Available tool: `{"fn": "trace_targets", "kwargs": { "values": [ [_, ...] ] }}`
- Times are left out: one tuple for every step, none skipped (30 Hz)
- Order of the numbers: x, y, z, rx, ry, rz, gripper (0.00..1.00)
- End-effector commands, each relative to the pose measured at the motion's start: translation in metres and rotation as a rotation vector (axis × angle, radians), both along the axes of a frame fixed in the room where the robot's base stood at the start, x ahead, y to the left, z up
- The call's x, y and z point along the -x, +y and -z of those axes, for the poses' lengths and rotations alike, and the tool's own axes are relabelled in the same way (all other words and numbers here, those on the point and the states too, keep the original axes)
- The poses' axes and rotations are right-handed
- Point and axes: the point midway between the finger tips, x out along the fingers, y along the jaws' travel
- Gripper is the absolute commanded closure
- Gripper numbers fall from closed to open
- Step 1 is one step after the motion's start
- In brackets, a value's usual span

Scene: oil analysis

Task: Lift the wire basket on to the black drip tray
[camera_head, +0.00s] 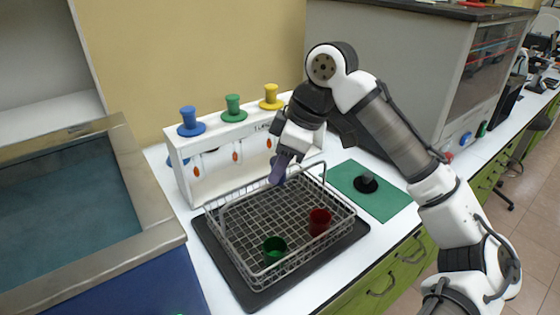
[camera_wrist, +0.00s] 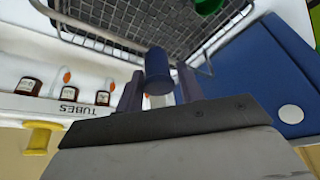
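The wire basket (camera_head: 330,239) is over the black drip tray (camera_head: 216,253), whose border shows along its left and front sides. Whether its base touches the tray is hard to tell. A green cup (camera_head: 274,249) and a red cup (camera_head: 319,221) are inside the basket. My gripper (camera_head: 281,170) is above the basket's back part, pointing down. In the wrist view, the basket (camera_wrist: 190,22) lies beyond the fingers. A dark blue cylindrical grip on its wire handle (camera_wrist: 158,65) sits between my gripper's fingers (camera_wrist: 160,88), which look closed on it.
A white rack (camera_head: 183,165) labelled TUBES, with blue, green and yellow knobs on top, stands close behind the basket. A green mat (camera_head: 385,204) with a black knob-like piece lies to the right. A metal-rimmed sink (camera_head: 143,180) is at left. The white counter's front edge is near the tray.

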Motion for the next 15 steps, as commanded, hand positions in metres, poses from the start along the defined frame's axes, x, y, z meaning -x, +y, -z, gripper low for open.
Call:
{"fn": "trace_targets", "kwargs": {
  "values": [
    [0.0001, 0.0000, -0.0002, 0.000, 0.000, 0.000, 0.57],
    [0.0002, 0.0000, -0.0002, 0.000, 0.000, 0.000, 0.53],
    [0.0002, 0.0000, -0.0001, 0.000, 0.001, 0.000, 0.48],
    [0.0002, 0.0000, -0.0001, 0.000, 0.001, 0.000, 0.44],
    [0.0002, 0.0000, 0.0000, 0.000, 0.001, 0.000, 0.43],
    [0.0002, 0.0000, 0.0000, 0.000, 0.001, 0.000, 0.43],
    [0.0002, 0.0000, 0.0000, 0.001, 0.001, 0.000, 0.43],
    [0.0002, 0.0000, 0.0001, 0.001, 0.001, 0.000, 0.43],
    [0.0002, 0.0000, 0.0001, 0.001, 0.001, 0.000, 0.43],
    [0.0002, 0.0000, 0.0002, 0.001, 0.001, 0.000, 0.43],
    [0.0002, 0.0000, 0.0008, 0.002, 0.002, -0.001, 0.43],
    [0.0001, -0.0001, 0.0004, 0.002, 0.002, -0.001, 0.43],
    [0.0002, -0.0004, -0.0003, 0.001, 0.002, -0.001, 0.43],
    [0.0001, -0.0009, -0.0017, 0.001, 0.001, 0.000, 0.43],
    [0.0002, -0.0019, -0.0044, 0.001, 0.001, 0.000, 0.43]
  ]
}}
